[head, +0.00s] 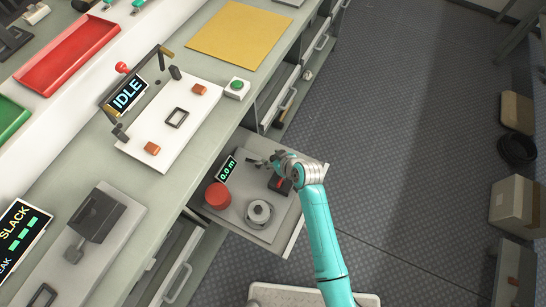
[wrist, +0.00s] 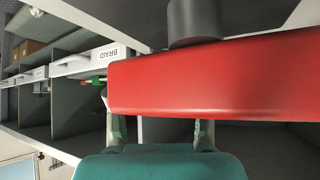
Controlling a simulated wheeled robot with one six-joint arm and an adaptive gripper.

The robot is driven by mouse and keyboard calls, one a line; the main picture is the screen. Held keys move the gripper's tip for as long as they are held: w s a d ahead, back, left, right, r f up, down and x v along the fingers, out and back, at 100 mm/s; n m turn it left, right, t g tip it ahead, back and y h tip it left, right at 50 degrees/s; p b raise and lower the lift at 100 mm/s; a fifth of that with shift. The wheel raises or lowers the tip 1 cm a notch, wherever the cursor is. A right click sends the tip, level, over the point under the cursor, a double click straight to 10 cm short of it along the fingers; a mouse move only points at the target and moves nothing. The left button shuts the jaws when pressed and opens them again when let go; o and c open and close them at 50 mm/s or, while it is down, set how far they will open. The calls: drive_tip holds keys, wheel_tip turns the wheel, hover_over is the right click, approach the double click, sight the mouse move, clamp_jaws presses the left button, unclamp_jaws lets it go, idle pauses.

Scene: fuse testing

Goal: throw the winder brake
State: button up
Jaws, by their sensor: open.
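The winder stands on a pulled-out shelf (head: 262,235) at the bench front. It has a red spool (head: 218,195), a pale reel (head: 259,213), a display (head: 227,169) reading 0.0 m and a small dark block with a red handle (head: 280,183), which looks like the brake. My gripper (head: 262,163) is over the shelf's back, close to that handle. In the wrist view a red bar (wrist: 220,80), apparently the handle seen close, crosses in front of my open gripper (wrist: 160,128) and hides the fingertips. A dark grey post (wrist: 193,20) meets the bar. I cannot tell whether they touch.
On the bench are a white fixture (head: 170,140) with an IDLE display (head: 126,94), a SLACK display (head: 20,235), a green button (head: 237,86) and a yellow mat (head: 240,35). A drawer labelled BRAID (wrist: 100,59) shows in the wrist view.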

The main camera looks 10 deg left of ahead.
clamp_jaws()
